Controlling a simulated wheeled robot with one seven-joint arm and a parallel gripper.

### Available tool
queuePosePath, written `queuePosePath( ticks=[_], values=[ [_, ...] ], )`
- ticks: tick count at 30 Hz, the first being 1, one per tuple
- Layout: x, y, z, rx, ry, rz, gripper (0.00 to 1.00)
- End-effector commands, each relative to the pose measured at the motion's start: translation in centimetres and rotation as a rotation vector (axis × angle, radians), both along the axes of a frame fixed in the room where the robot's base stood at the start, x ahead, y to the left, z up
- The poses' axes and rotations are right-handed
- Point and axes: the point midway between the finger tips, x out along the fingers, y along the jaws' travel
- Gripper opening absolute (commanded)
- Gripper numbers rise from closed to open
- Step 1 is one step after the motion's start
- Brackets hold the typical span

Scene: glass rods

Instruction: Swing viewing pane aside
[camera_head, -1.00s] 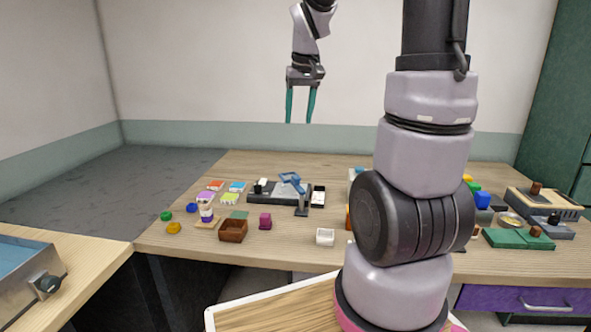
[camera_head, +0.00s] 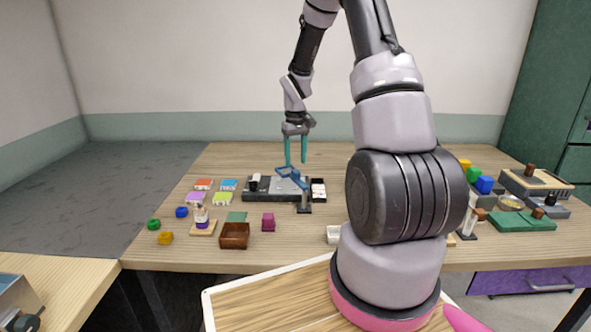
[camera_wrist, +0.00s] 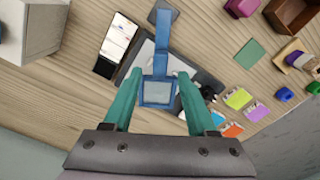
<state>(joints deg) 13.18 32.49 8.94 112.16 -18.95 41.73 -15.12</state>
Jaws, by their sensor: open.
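The viewing pane is a small blue-framed clear pane (camera_head: 287,172) on a blue arm (camera_head: 300,183). The arm runs from a dark post (camera_head: 304,203) at the front of a dark base (camera_head: 262,195) with a pale top. In the wrist view the pane (camera_wrist: 157,92) lies between my two teal fingers, and its arm (camera_wrist: 161,50) runs up the picture to the post. My gripper (camera_head: 295,161) is open and points down just above the pane. The fingers also show spread in the wrist view (camera_wrist: 160,78). No contact is clear.
A white-topped dark block (camera_head: 318,189) sits right of the base. Coloured tiles (camera_head: 203,184) lie left. A brown box (camera_head: 234,235), a magenta block (camera_head: 268,221) and a white dish (camera_head: 333,234) stand in front. The table behind the base is clear.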

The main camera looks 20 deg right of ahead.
Motion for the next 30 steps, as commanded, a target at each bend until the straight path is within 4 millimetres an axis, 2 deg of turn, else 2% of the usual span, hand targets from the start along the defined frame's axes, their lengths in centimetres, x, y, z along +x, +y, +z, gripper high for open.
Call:
queuePosePath(
  ticks=[3,7,12,19,20,21,24,30],
  values=[
    [-0.1,0.0,-2.1,0.001,0.003,0.000,0.57],
    [-0.1,0.0,-3.6,0.000,0.002,0.000,0.57],
    [0.0,0.0,-4.3,0.000,-0.001,0.000,0.57],
    [0.0,0.0,-4.4,-0.001,-0.001,0.000,0.57],
    [0.0,0.0,-4.4,-0.001,-0.001,0.000,0.50],
    [0.0,0.0,-4.4,-0.001,-0.001,-0.001,0.35],
    [0.0,0.0,-4.3,0.000,-0.001,-0.001,0.00],
    [0.0,0.0,-4.3,-0.001,-0.001,-0.001,0.00]
  ],
)
